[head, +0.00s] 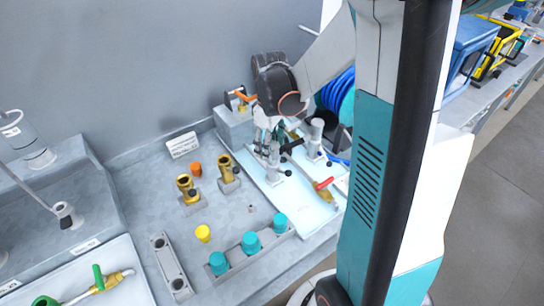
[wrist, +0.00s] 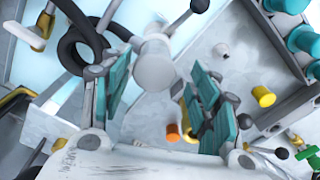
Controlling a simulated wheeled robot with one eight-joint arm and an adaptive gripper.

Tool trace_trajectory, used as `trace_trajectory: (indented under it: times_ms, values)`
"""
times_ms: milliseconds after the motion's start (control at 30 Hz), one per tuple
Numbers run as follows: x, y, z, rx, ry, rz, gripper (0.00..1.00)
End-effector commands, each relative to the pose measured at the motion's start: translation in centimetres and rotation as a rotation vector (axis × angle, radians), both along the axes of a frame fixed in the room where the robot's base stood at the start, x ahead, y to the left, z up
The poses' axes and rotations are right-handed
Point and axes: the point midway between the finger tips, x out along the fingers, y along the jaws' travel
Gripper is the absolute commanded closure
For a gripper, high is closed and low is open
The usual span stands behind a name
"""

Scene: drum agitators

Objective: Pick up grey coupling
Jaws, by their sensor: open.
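A grey coupling (wrist: 155,65) with a round end shows between the two teal finger pads of my gripper (wrist: 163,95) in the wrist view. My gripper is open, with a finger on either side of it; I cannot tell whether either pad touches it. In the head view my gripper (head: 267,135) is low over the white tray, just above an upright grey coupling (head: 273,160) that it partly hides. A second grey upright piece (head: 317,132) stands to its right.
The white tray (head: 312,205) also holds a red-handled brass part (head: 323,185). Brass fittings (head: 225,166), an orange cap (head: 196,169), a yellow cap (head: 203,233) and teal caps (head: 250,242) are left and in front. A grey block (head: 232,122) and a blue coiled hose (head: 339,88) are close behind.

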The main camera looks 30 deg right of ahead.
Motion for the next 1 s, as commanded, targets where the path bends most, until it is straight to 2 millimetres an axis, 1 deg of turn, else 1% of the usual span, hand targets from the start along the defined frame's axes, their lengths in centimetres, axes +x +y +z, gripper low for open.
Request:
trace_trajectory:
  times_ms: [167,367,500,600,767,867,900,967,1000]
  values:
    - [0.0,-0.1,-0.8,0.000,0.000,-0.001,0.44]
    - [0.1,-0.8,-3.4,0.000,0.000,-0.002,0.44]
    - [0.1,-0.8,-5.2,0.000,0.000,-0.001,0.44]
    - [0.0,-0.8,-5.6,0.000,0.000,-0.001,0.44]
    - [0.0,-0.8,-5.5,0.000,0.000,-0.001,0.44]
    - [0.0,-0.8,-5.5,0.000,0.000,-0.001,0.65]
    - [0.0,-0.8,-5.4,0.000,0.000,0.000,0.74]
    - [0.0,-0.8,-5.5,0.000,0.000,0.000,0.87]
    - [0.0,-0.8,-5.5,0.000,0.000,0.000,0.96]
